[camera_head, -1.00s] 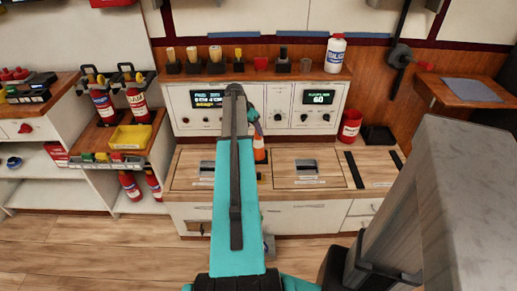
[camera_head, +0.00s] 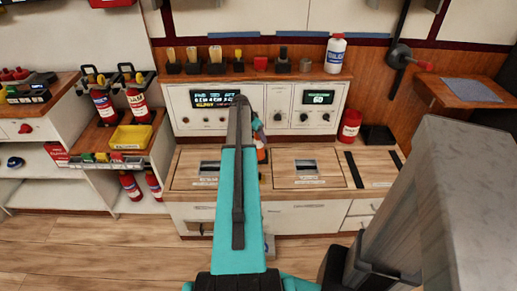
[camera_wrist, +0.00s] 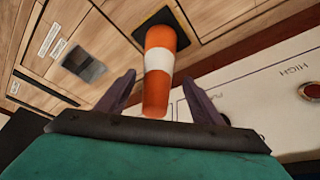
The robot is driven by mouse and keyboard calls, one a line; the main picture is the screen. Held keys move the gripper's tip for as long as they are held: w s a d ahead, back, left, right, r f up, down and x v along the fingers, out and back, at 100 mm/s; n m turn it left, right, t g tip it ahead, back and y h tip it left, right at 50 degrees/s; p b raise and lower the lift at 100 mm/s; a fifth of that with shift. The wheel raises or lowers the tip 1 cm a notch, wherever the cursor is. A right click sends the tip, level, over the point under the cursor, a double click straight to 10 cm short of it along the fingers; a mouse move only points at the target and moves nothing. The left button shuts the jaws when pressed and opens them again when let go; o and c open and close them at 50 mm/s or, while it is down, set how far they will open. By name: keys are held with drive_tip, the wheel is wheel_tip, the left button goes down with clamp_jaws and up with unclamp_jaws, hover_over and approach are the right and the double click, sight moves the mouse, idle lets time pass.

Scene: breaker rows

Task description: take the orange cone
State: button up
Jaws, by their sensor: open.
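The orange cone (camera_wrist: 160,92) has a white band and a dark square base, and stands on the wooden counter. In the wrist view its upper end is between the two fingers of my gripper (camera_wrist: 157,100), with gaps showing on both sides. My gripper is open and holds nothing. In the head view only a sliver of the cone (camera_head: 261,155) shows beside my arm, which hides the rest.
The counter (camera_head: 255,180) has hatch-like panels with dark handles. Behind it rises a white control panel (camera_head: 281,105) with displays and knobs. A red canister (camera_head: 349,126) stands to the right. A yellow bin (camera_head: 131,137) and extinguishers are to the left.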

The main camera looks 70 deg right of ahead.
drive_tip(key=x, duration=0.5)
drive_tip(key=shift+s+r, duration=0.1)
drive_tip(key=shift+s, duration=0.05)
idle(0.3)
drive_tip(key=c, duration=1.4)
drive_tip(key=shift+o, duration=0.2)
drive_tip(key=shift+r, duration=0.15)
drive_tip(key=shift+r, duration=4.9)
